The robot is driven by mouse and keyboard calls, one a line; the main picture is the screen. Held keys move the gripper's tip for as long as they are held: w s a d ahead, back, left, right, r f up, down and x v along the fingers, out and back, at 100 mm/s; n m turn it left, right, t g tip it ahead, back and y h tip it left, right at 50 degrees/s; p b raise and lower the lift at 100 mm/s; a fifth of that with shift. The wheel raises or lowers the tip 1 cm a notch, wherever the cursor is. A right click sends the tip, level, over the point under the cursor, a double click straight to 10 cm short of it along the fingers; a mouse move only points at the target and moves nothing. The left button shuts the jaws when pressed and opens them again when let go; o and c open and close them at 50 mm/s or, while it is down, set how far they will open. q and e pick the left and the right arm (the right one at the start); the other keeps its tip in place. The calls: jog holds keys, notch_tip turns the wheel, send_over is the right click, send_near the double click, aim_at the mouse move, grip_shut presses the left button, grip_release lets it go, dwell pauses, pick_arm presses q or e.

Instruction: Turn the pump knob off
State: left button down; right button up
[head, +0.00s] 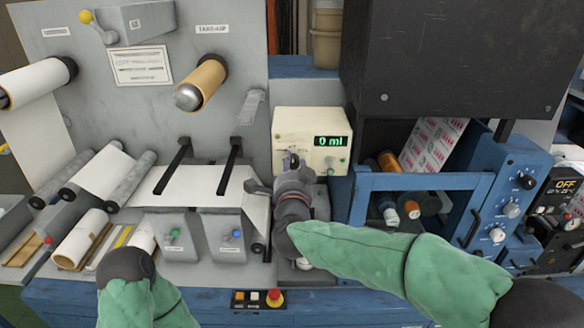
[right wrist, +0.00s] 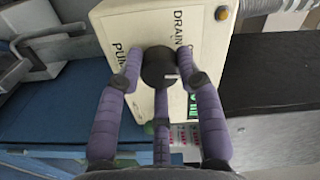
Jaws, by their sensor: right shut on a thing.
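The pump box (head: 285,124) is a cream unit in the middle of the head view, with a green display (head: 332,141) reading 0 ml. In the right wrist view its face (right wrist: 122,25) carries the lettering DRAIN and part of a word starting PU. A black knob (right wrist: 158,68) stands out from that face. My right gripper (head: 290,163) is at the front of the box. In the right wrist view its purple fingers (right wrist: 158,84) are shut around the knob, which the gripper hides in the head view.
A blue-framed cabinet (head: 420,181) with reels stands right of the box, below a large black housing (head: 440,60). Rollers and a white web (head: 190,182) lie to the left. A red emergency button (head: 274,297) sits on the front edge, below my right arm.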

jog(key=shift+d+r, duration=0.25)
jog(key=shift+r, duration=0.25)
jog(key=o, duration=1.1)
jog(key=shift+c, duration=0.2)
jog(key=shift+o, duration=0.4)
jog(key=shift+f, duration=0.25)
jog(key=shift+s+a, duration=0.1)
jog(key=shift+s, duration=0.15)
jog(key=s, duration=1.1)
jog(key=shift+s, duration=0.25)
